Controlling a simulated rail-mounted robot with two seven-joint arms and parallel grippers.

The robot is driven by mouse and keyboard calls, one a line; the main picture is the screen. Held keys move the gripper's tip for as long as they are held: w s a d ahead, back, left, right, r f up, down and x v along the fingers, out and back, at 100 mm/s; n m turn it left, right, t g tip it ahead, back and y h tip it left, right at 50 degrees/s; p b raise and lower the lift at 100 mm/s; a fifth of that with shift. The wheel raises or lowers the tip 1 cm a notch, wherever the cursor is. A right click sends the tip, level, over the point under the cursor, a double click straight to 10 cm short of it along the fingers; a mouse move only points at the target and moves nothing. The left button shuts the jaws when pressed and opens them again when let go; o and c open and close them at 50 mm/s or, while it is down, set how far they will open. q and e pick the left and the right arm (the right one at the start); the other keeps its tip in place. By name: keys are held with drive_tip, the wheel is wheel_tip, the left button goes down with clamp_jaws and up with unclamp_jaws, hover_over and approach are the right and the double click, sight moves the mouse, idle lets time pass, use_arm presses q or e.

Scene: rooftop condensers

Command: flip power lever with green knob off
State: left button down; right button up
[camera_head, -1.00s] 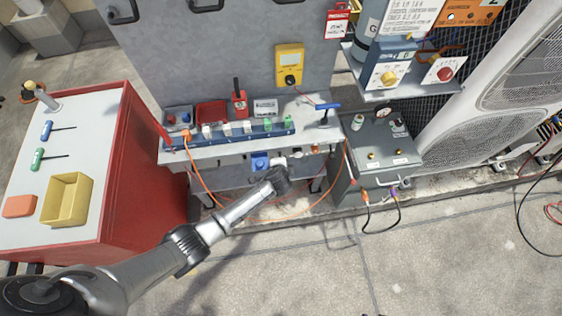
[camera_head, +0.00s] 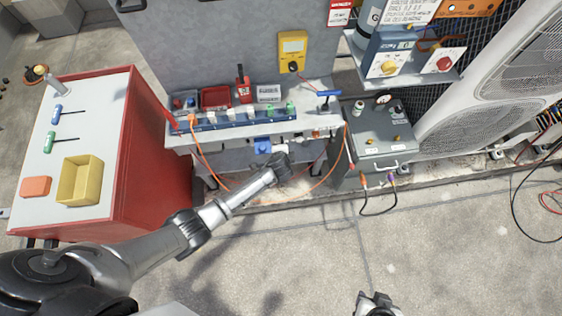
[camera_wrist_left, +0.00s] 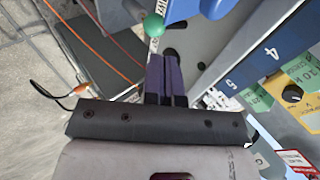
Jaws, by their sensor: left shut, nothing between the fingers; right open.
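In the left wrist view a round green knob (camera_wrist_left: 154,25) shows just beyond the fingertips of my left gripper (camera_wrist_left: 167,60), slightly to their left. The two dark purple fingers are shut together with nothing between them. I cannot tell whether they touch the knob or its lever; the lever's shaft is not clear. In the head view my left arm reaches to the front edge of the grey bench (camera_head: 225,131), and its wrist hides the fingers and the green knob. My right gripper (camera_head: 377,300) shows at the bottom edge, away from the bench, open and empty.
A blue numbered strip (camera_head: 235,121) runs along the bench. A grey box (camera_head: 378,148) with cables stands to the right. An orange cable (camera_head: 203,163) hangs below the bench. A red cabinet (camera_head: 150,165) stands left. The floor in front is clear.

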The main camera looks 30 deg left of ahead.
use_arm(q)
drive_tip(key=s+d+r+p, duration=0.2)
drive_tip(key=s+d+r, duration=0.1)
drive_tip(key=s+r, duration=0.3)
drive_tip(key=shift+s+d, duration=0.4)
drive_tip(key=shift+s, duration=0.9)
use_arm(e)
drive_tip(key=shift+w+v, duration=0.15)
drive_tip(key=shift+v, duration=0.65)
drive_tip(key=shift+w+v, duration=0.2)
drive_tip(key=shift+v, duration=0.6)
drive_tip(key=shift+d+r, duration=0.1)
